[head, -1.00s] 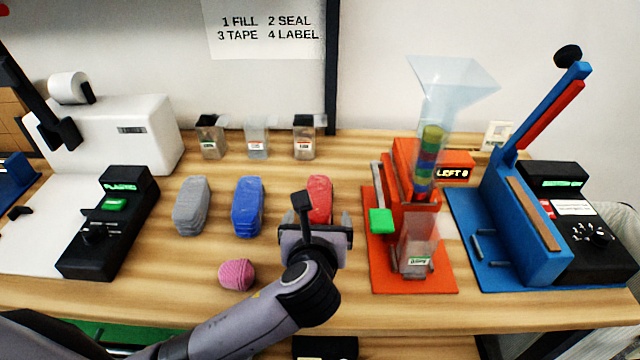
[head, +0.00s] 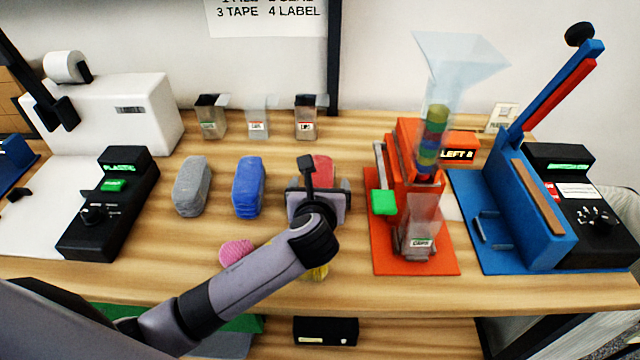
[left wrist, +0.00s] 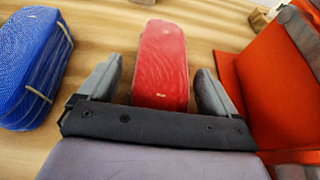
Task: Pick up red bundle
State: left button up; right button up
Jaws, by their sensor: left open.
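The red bundle (head: 321,166) lies on the wooden table, to the right of the blue bundle (head: 248,186), mostly hidden behind my left gripper in the head view. My left gripper (head: 319,192) is open over the bundle's near side. In the left wrist view the red bundle (left wrist: 161,66) lies between the two open grey fingers of the gripper (left wrist: 160,90), with a gap visible on each side. The blue bundle (left wrist: 32,65) lies left of the fingers there. My right gripper is not in view.
A grey bundle (head: 190,187) lies left of the blue one. A pink ball of yarn (head: 237,253) sits in front, and something yellow (head: 319,272) shows partly under my arm. The red-orange dispenser base (head: 385,262) stands close on the right. Three small clear bins (head: 257,123) stand behind.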

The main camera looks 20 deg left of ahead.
pick_arm(q)
jog(key=c, duration=1.2)
jog(key=shift+o, duration=0.2)
jog(key=shift+r, duration=0.1)
